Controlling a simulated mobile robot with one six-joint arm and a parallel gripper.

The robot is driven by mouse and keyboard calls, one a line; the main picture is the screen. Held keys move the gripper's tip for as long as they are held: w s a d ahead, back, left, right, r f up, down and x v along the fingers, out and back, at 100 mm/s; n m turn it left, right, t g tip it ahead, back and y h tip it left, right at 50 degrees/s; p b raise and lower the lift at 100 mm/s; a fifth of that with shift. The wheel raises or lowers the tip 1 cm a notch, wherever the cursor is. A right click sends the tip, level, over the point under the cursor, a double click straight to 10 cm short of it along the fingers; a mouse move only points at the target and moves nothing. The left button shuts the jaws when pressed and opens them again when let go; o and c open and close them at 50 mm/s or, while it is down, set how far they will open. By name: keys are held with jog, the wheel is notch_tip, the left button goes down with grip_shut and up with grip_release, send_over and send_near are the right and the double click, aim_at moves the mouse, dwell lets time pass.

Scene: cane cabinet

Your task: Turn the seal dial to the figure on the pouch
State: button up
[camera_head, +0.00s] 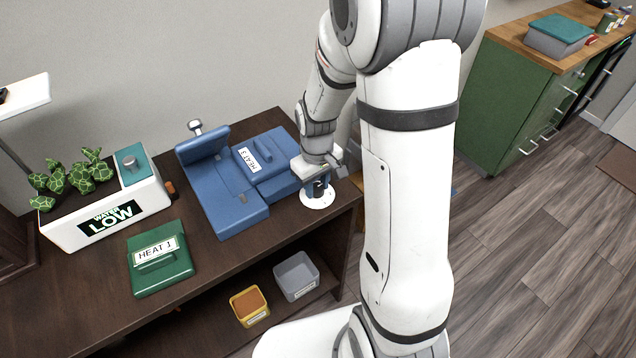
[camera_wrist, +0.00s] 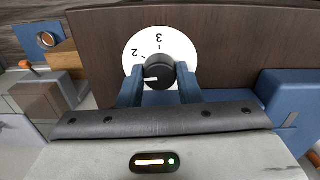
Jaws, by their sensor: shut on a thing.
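The seal dial is a black knob (camera_wrist: 160,70) on a round white plate (camera_wrist: 178,45), at the blue sealer's right end on the dark table. My gripper (camera_wrist: 160,74) is shut on the knob, a blue finger on each side. The knob's white line points left in the wrist view, below the 2; the 3 is at the top. Any other figures are hidden. In the head view my gripper (camera_head: 318,178) covers most of the knob above the plate (camera_head: 318,202). A blue pouch (camera_head: 277,151) labelled HEAT 3 lies on the blue sealer (camera_head: 228,207).
A green pouch (camera_head: 160,275) labelled HEAT 1 lies on the table, left of the sealer. A white planter (camera_head: 150,200) reads WATER LOW. A yellow bin (camera_head: 249,304) and a grey bin (camera_head: 297,276) stand on the lower shelf. A green cabinet (camera_head: 510,105) stands right.

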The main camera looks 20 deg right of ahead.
aim_at(317, 187)
jog(key=shift+m+b, duration=0.5)
jog(key=shift+m, duration=1.9)
jog(key=o, duration=1)
jog(key=shift+c, duration=0.2)
jog(key=shift+r, duration=3.9)
